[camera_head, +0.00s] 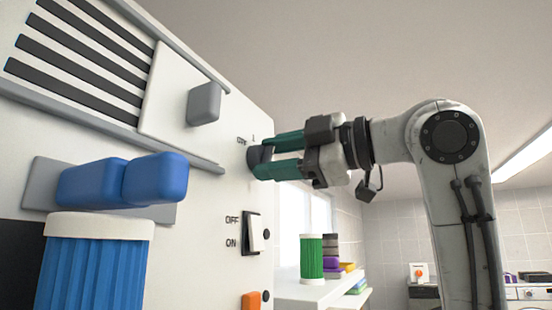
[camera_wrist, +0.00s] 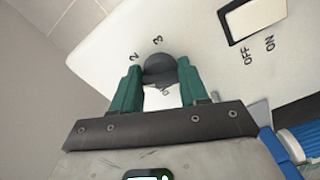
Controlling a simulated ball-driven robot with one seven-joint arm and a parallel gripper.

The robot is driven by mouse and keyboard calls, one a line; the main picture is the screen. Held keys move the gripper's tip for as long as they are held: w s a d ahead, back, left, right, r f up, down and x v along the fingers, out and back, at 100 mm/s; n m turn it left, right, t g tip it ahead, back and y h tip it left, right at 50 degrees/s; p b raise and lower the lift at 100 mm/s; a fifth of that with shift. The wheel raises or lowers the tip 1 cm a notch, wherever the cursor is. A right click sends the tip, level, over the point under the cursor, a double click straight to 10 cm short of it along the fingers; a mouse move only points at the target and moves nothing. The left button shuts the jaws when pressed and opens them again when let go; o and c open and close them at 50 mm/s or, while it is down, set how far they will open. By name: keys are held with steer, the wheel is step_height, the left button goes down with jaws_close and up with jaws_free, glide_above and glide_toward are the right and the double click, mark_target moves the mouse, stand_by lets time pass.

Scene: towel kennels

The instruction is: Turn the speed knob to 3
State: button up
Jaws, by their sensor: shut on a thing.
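The dark speed knob (camera_head: 253,159) sticks out of the white panel (camera_head: 215,235). My gripper (camera_head: 264,156) has its green fingers shut on the knob from the right. In the wrist view the round knob (camera_wrist: 159,64) sits between the fingertips of my gripper (camera_wrist: 158,74), one on each side. The marks 2 (camera_wrist: 134,56) and 3 (camera_wrist: 157,40) show beside the knob. Another mark below it is partly hidden. In the head view, small lettering and a 1 show above the knob. I cannot tell which mark the knob points to.
An OFF/ON rocker switch (camera_head: 253,233) is below the knob. A grey block (camera_head: 204,104), a blue handle (camera_head: 125,181) and a blue ribbed cylinder (camera_head: 95,262) project from the panel's left side. A shelf (camera_head: 305,290) with coloured items stands behind, to the right.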

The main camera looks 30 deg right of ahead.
steer(key=m+b, duration=0.1)
steer(key=m, duration=0.5)
steer(key=m+b, duration=0.1)
steer(key=m, duration=1.1)
steer(key=shift+s+a+f+m+b, duration=0.15)
steer(key=shift+a+f+m+b, duration=0.15)
steer(key=shift+m+b, duration=0.1)
steer(key=shift+m, duration=0.3)
steer(key=o, duration=1.1)
steer(key=shift+r, duration=0.1)
steer(key=shift+c, duration=0.2)
steer(key=shift+d, duration=0.1)
steer(key=b+v, duration=0.3)
steer(key=v, duration=0.7)
steer(key=shift+s+d+b, duration=0.2)
steer(key=shift+s+b, duration=0.1)
steer(key=shift+s, duration=0.05)
